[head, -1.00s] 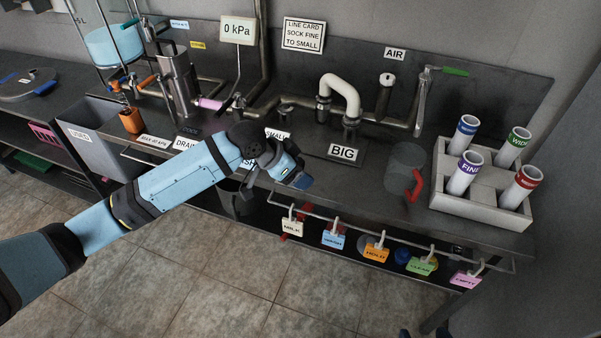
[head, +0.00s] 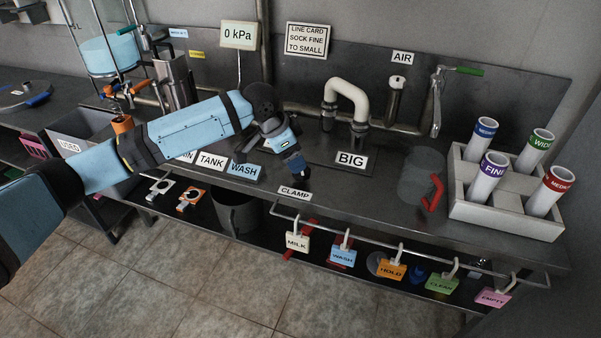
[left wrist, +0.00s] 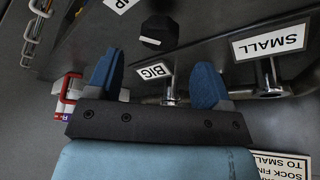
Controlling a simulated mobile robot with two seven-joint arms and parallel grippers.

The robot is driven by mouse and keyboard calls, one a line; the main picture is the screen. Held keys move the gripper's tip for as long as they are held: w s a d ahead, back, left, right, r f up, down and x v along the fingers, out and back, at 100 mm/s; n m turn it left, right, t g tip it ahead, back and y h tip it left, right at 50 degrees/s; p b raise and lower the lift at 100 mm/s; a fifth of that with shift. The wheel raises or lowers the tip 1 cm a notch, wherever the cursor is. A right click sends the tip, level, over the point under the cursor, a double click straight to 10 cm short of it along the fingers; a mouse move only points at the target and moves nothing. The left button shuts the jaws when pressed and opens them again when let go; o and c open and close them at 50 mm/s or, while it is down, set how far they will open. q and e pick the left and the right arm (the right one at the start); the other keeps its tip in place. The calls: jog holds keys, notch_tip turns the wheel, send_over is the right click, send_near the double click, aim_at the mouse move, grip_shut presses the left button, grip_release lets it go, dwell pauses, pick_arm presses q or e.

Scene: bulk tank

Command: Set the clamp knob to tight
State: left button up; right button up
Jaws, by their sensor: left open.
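The clamp knob (left wrist: 158,32) is black and round with a white pointer mark. It shows in the left wrist view, ahead of the fingertips and between their lines, with clear space to them. In the head view the CLAMP label (head: 295,193) is on the counter's front edge, and my left gripper (head: 297,166) hangs just above and behind it, hiding the knob's place. In the left wrist view my left gripper (left wrist: 155,70) is open and empty, its two blue fingers wide apart. My right gripper is in neither current view.
A white U-shaped pipe (head: 347,92) stands behind the BIG label (head: 351,160). A clear jug with a red handle (head: 433,193) and a rack of labelled tubes (head: 510,213) stand to the right. Hanging tags (head: 342,257) line the front rail.

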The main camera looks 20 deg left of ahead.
aim_at(301, 174)
pick_arm(q)
jog(key=b+x, duration=0.1)
jog(key=x, duration=0.5)
jog(key=shift+d, duration=0.1)
pick_arm(e)
jog(key=shift+a+r, duration=0.15)
jog(key=shift+r, duration=0.05)
pick_arm(q)
jog(key=shift+c, duration=0.5)
